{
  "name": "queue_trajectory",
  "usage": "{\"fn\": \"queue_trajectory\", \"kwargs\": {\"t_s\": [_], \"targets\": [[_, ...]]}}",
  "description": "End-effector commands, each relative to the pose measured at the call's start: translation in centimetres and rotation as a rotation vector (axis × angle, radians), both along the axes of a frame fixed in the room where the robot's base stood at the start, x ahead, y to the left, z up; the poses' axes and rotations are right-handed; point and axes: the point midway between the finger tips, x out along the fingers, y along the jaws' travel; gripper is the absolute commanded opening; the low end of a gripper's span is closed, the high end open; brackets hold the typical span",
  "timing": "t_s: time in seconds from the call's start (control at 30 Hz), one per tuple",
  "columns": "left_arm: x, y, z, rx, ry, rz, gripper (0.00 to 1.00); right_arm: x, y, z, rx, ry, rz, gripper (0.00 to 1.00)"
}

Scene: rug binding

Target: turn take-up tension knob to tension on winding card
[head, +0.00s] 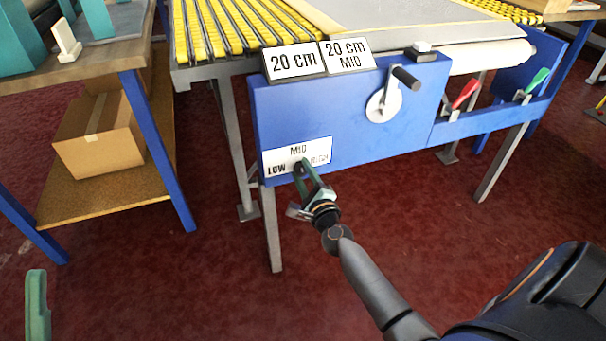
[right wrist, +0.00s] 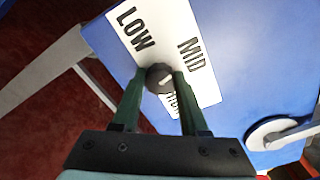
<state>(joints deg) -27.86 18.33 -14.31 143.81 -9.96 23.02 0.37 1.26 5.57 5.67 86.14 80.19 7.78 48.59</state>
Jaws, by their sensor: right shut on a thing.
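The take-up tension knob is a small dark round knob (right wrist: 157,76) on a white label plate (head: 297,155) marked LOW, MID and HIGH. The plate is at the lower left of the blue machine panel (head: 345,118). My right gripper (head: 302,172) is shut on the knob, with one green finger on each side in the right wrist view (right wrist: 160,88). The knob shows a pale mark, but I cannot tell which word it points to. The winding card (head: 347,56) reads "20 cm MID". My left gripper (head: 37,305) shows only a green finger at the lower left.
A sign reading "20 cm" (head: 294,62) stands beside the card. A crank disc with a dark handle (head: 383,106) is on the panel's right. Red (head: 465,94) and green (head: 537,80) levers are farther right. A workbench (head: 100,55) with a cardboard box (head: 105,135) below stands at left.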

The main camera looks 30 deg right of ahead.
Motion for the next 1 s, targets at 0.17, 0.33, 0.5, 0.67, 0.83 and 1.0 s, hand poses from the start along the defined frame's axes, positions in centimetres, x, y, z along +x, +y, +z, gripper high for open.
{"fn": "queue_trajectory", "kwargs": {"t_s": [0.17, 0.33, 0.5, 0.67, 0.83, 1.0], "targets": [[0.01, -0.04, -0.28, 0.001, 0.000, 0.002, 0.50, -0.04, 0.02, -0.16, 0.104, -0.022, -0.001, 0.00], [0.04, -0.02, -0.34, -0.002, 0.001, 0.004, 0.50, -0.04, 0.01, -0.13, 0.165, -0.038, -0.001, 0.00], [0.05, -0.01, -0.36, -0.004, 0.001, 0.006, 0.50, -0.04, 0.01, -0.11, 0.195, -0.045, 0.000, 0.00], [0.06, 0.00, -0.35, -0.005, 0.001, 0.005, 0.50, -0.03, 0.00, -0.09, 0.203, -0.046, 0.000, 0.00], [0.06, -0.01, -0.35, -0.005, 0.001, 0.005, 0.50, -0.03, 0.00, -0.09, 0.203, -0.046, 0.000, 0.00], [0.06, 0.00, -0.35, -0.005, 0.001, 0.005, 0.50, -0.04, 0.00, -0.09, 0.202, -0.046, 0.000, 0.49]]}}
